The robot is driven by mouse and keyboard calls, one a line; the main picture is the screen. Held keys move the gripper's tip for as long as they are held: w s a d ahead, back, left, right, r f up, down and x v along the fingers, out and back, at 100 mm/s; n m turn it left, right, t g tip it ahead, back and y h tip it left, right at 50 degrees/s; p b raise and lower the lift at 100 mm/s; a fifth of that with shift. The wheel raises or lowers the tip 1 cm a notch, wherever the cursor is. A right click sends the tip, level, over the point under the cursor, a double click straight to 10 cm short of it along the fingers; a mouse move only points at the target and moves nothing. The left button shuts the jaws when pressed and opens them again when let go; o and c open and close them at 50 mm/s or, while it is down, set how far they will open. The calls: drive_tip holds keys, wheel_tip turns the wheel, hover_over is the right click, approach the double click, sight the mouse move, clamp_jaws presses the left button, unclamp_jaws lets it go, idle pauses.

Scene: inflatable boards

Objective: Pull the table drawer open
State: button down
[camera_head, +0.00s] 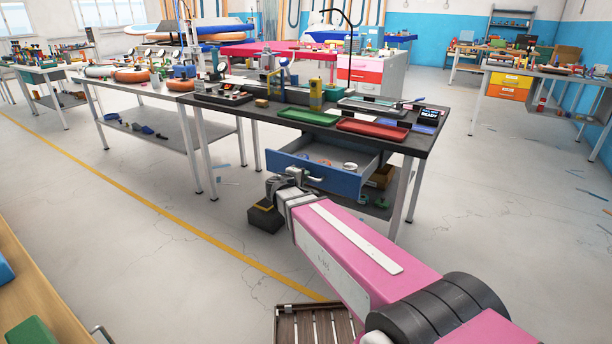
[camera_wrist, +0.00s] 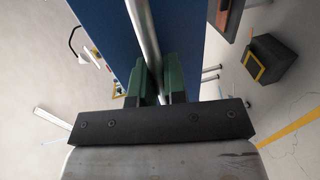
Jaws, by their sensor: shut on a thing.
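The blue table drawer (camera_head: 325,178) hangs out from under the dark tabletop (camera_head: 420,138), partly open, with several small things inside. My gripper (camera_head: 296,176) is at the drawer's front, at the left part of its handle. In the wrist view the drawer's blue front (camera_wrist: 188,35) fills the upper middle. The silver handle bar (camera_wrist: 143,32) runs down between the green fingers of my gripper (camera_wrist: 162,82), which are shut on it.
A green tray (camera_head: 309,117) and a red tray (camera_head: 373,129) lie on the tabletop. A dark block (camera_head: 266,217) sits on the floor below the drawer. A slatted wooden thing (camera_head: 312,326) is at the bottom. Open floor lies to the left of the table.

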drive_tip(key=c, duration=1.2)
unclamp_jaws()
drive_tip(key=v, duration=1)
drive_tip(key=shift+s+a, duration=0.2)
drive_tip(key=shift+s, duration=0.1)
drive_tip(key=s+d+f+m+g+y, duration=0.3)
drive_tip(key=s+d+f+g, duration=0.1)
drive_tip(key=d+f, duration=0.2)
drive_tip(key=s+d+f+m+g+y, duration=0.3)
drive_tip(key=s+d+f+m+g, duration=0.1)
drive_tip(key=d+f, duration=0.1)
drive_tip(key=s+d+f+m+g+y, duration=0.3)
drive_tip(key=s+d+f+g, duration=0.1)
drive_tip(key=d+f, duration=0.2)
drive_tip(key=shift+d+f+m+g, duration=0.15)
drive_tip(key=shift+d+m, duration=0.05)
drive_tip(key=shift+d, duration=0.25)
drive_tip(key=shift+d+f+m+g, duration=0.15)
drive_tip(key=shift+d+f+m, duration=0.05)
drive_tip(key=shift+d, duration=0.25)
